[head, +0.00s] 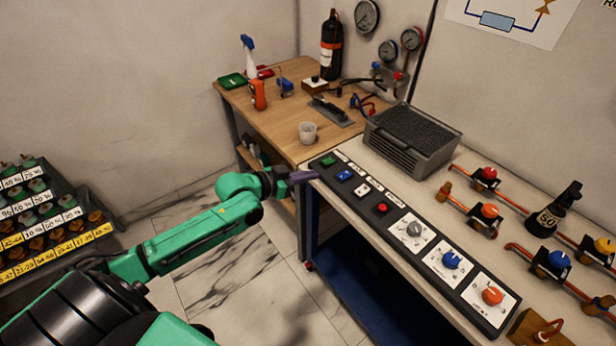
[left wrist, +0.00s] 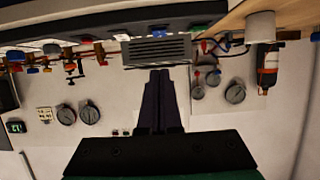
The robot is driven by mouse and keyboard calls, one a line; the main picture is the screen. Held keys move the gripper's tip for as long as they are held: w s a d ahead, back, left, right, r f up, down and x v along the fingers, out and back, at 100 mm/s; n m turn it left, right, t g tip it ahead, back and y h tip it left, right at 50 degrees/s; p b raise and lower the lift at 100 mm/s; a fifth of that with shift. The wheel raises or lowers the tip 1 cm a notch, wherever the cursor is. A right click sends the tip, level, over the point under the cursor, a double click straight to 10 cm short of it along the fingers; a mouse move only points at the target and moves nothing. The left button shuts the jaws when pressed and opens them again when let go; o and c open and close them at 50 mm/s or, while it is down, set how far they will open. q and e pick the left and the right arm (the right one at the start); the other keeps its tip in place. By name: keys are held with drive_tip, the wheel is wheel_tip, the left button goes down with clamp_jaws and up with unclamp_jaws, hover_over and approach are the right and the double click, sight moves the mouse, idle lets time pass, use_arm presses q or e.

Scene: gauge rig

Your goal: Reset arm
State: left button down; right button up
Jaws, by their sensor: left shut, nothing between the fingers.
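My left arm is green and black and reaches in from the left in the head view. Its gripper (head: 303,176) is at the near left corner of the control panel (head: 380,236), close to the green button (head: 328,161). I cannot tell whether it touches the bench edge. In the left wrist view the dark fingers (left wrist: 160,76) are together with nothing between them, and the scene appears upside down. The panel carries a blue button (head: 344,175), a white one, a red one (head: 381,208) and three knobs. My right gripper is in neither view.
A wooden table (head: 279,121) behind holds a white cup (head: 307,133), a spray bottle and a black cylinder (head: 331,48). A grey vented box (head: 412,138) and pipes with valves (head: 489,212) stand on the bench. A labelled bin rack (head: 45,222) is at left. Floor between is clear.

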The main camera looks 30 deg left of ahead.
use_arm(q)
drive_tip(key=shift+s+r, duration=0.1)
drive_tip(key=shift+s, duration=0.05)
drive_tip(key=s+a+f+n+g+y, duration=0.15)
drive_tip(key=s+a+f, duration=0.25)
drive_tip(key=f, duration=0.5)
drive_tip(key=s+a+f+n+g+y, duration=0.1)
drive_tip(key=s+a+f+y, duration=0.2)
drive_tip(key=f, duration=0.6)
drive_tip(key=s+a+f+n+g+y, duration=0.1)
drive_tip(key=s+a+f, duration=0.3)
drive_tip(key=f, duration=0.6)
drive_tip(key=s+d+f+g, duration=0.2)
drive_tip(key=s+f, duration=0.4)
drive_tip(key=s, duration=0.4)
drive_tip(key=s+d+f+g, duration=0.3)
drive_tip(key=s+f, duration=0.3)
drive_tip(key=s, duration=0.5)
drive_tip(key=s+d+f+g, duration=0.2)
drive_tip(key=s+f, duration=0.4)
drive_tip(key=s, duration=0.4)
drive_tip(key=shift+s+d+f+g+y, duration=0.15)
drive_tip(key=shift+s+d+g+y, duration=0.25)
drive_tip(key=shift+d, duration=0.45)
drive_tip(key=shift+w, duration=0.15)
